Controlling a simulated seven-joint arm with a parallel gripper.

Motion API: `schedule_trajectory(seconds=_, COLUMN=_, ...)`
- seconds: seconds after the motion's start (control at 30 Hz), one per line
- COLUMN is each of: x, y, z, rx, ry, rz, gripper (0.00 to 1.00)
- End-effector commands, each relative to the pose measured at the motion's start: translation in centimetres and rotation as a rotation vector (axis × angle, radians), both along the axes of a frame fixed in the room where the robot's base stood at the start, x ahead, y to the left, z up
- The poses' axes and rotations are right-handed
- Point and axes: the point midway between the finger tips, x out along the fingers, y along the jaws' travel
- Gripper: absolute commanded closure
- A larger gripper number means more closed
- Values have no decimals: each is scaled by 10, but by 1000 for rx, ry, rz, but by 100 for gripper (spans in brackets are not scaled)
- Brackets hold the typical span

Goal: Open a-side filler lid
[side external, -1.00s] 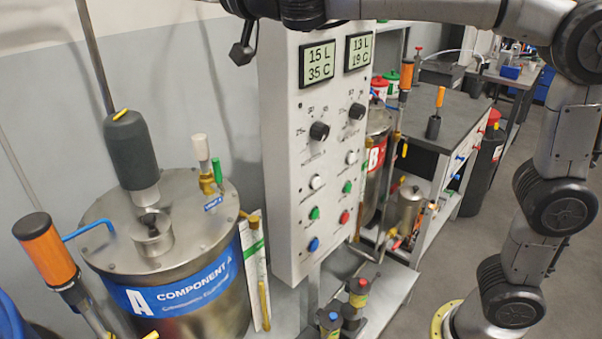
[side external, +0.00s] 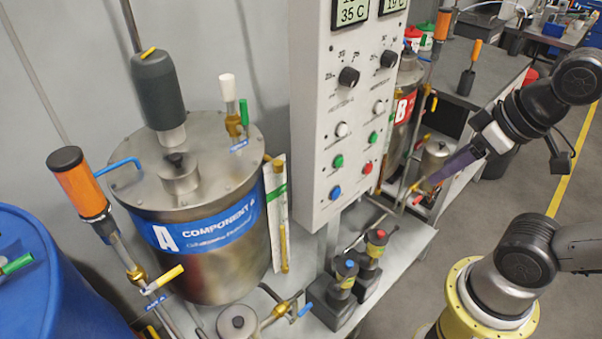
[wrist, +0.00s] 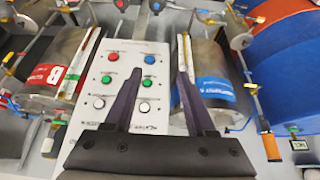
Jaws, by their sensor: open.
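The A-side tank (side external: 215,262) is a steel drum with a blue "COMPONENT A" label, at the left of the side view. On its top, a short steel filler neck with its lid and black knob (side external: 176,160) sits in front of a dark grey cylinder. The lid appears seated on the neck. My gripper (side external: 430,182) is to the right of the control panel, well apart from the tank and lid. In the wrist view my gripper (wrist: 160,68) is open and empty between its two dark fingers. The A tank (wrist: 207,95) shows at right there; I cannot make out the lid.
The control panel (side external: 345,150) stands between my gripper and the A tank. A blue drum (side external: 45,290) is at lower left. The B tank (side external: 403,105) is behind the panel.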

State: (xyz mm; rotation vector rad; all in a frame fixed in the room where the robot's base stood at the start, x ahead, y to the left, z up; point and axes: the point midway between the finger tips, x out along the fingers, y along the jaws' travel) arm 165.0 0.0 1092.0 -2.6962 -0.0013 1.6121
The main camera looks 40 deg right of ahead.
Motion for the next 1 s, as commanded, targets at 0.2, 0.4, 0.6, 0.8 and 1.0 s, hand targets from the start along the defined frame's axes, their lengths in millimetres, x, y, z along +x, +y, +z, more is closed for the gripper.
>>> schedule_trajectory(seconds=0.2, x=4, y=1, z=-1, rx=1, ry=-6, rz=6, gripper=44)
schedule_trajectory(seconds=0.4, x=61, y=25, z=0, rx=33, ry=-121, rz=85, gripper=44)
schedule_trajectory(seconds=0.6, x=137, y=71, z=0, rx=90, ry=-311, rz=174, gripper=44)
schedule_trajectory(seconds=0.8, x=194, y=121, z=-5, rx=141, ry=-501, rz=237, gripper=44)
schedule_trajectory(seconds=1.0, x=229, y=171, z=-15, rx=178, ry=-692, rz=284, gripper=44)
